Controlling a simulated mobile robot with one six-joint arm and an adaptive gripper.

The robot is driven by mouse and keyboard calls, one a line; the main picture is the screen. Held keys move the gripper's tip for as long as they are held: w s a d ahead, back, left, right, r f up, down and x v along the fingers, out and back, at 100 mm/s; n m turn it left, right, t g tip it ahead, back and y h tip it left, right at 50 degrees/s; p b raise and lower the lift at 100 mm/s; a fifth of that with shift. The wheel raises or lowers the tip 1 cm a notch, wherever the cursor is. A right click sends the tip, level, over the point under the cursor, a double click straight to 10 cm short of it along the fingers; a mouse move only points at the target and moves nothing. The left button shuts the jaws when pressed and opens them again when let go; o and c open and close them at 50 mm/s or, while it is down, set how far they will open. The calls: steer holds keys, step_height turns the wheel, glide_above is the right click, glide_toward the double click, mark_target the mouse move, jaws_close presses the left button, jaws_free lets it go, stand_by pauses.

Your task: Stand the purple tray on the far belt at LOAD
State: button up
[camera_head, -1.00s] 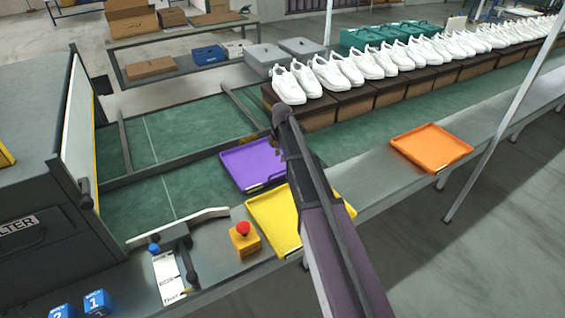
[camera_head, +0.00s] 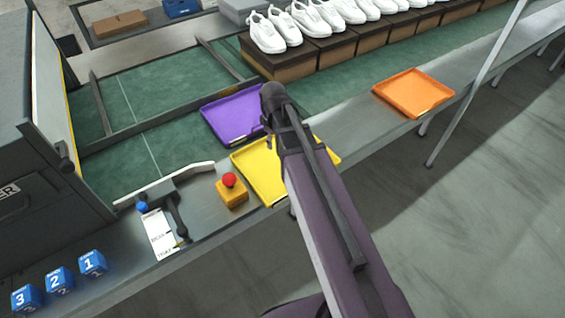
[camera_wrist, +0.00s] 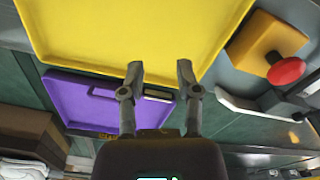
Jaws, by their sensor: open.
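The purple tray (camera_head: 232,117) lies flat on the near green belt, against its front edge, just behind the yellow tray (camera_head: 256,172). In the wrist view the purple tray (camera_wrist: 75,101) is partly hidden by my fingers and the yellow tray (camera_wrist: 120,30). My gripper (camera_wrist: 160,70) is open and empty, its fingertips apart in front of the two trays' neighbouring edges. Its height above them is unclear. In the head view my arm hides the gripper. The far belt (camera_head: 170,88) lies beyond a dark rail, with a bare stretch at left. I cannot read a LOAD mark.
White shoes on brown boxes (camera_head: 325,50) line the far belt to the right. An orange tray (camera_head: 413,92) lies on the grey front ledge. A red-topped yellow button box (camera_head: 231,190), a lever and blue numbered cubes (camera_head: 92,262) stand at front left. A grey machine stands left.

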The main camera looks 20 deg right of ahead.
steer(key=s+m, duration=0.7)
steer(key=s, duration=0.2)
steer(key=shift+s+m, duration=0.3)
steer(key=shift+s, duration=0.1)
stand_by(0.4)
